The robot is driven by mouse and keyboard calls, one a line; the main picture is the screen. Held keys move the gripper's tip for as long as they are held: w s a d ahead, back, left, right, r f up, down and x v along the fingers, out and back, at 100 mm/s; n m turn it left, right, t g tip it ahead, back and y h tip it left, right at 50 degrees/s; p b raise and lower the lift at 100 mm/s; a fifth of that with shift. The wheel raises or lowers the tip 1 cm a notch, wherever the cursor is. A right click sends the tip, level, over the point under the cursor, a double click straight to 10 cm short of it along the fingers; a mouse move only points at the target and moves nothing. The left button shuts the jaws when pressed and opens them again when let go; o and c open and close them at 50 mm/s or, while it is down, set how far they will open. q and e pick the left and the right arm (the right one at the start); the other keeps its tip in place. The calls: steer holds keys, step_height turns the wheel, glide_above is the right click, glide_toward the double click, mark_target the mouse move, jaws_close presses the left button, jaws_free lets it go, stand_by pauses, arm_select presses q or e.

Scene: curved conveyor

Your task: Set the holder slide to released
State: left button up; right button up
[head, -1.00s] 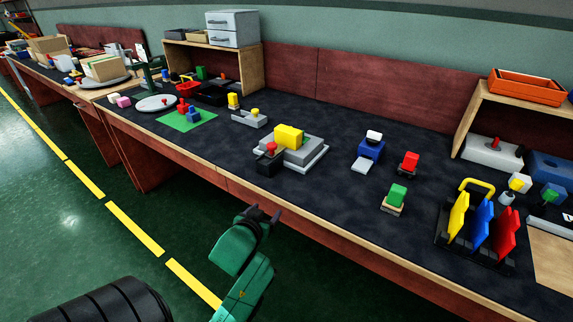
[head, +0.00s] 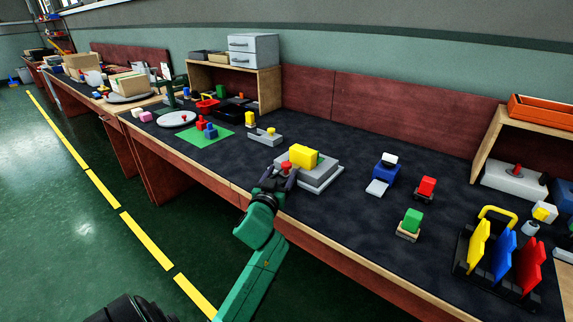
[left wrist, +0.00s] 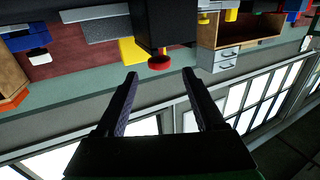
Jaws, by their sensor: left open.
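The holder (head: 322,177) is a stepped grey base on the dark bench top, with a yellow block (head: 303,156) in it. Its slide is a black block with a red knob (head: 286,168) on the front left side. In the left wrist view the picture is upside down; the red knob (left wrist: 159,62) and black block (left wrist: 160,25) lie just beyond the fingertips. My left gripper (head: 279,179) is open and empty, at the bench's front edge beside the knob. Its fingers (left wrist: 160,76) stand on either side of the knob's line. They partly hide the slide in the head view.
A blue block fixture (head: 385,173), red block (head: 427,187) and green block (head: 412,221) stand to the right. A rack of coloured plates (head: 502,255) is at the front right. Bench between them is clear.

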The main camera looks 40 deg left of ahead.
mark_target(285, 167)
arm_select(q)
steer(key=x, duration=0.5)
steer(key=shift+w, duration=0.3)
jaws_close()
stand_by(1.0)
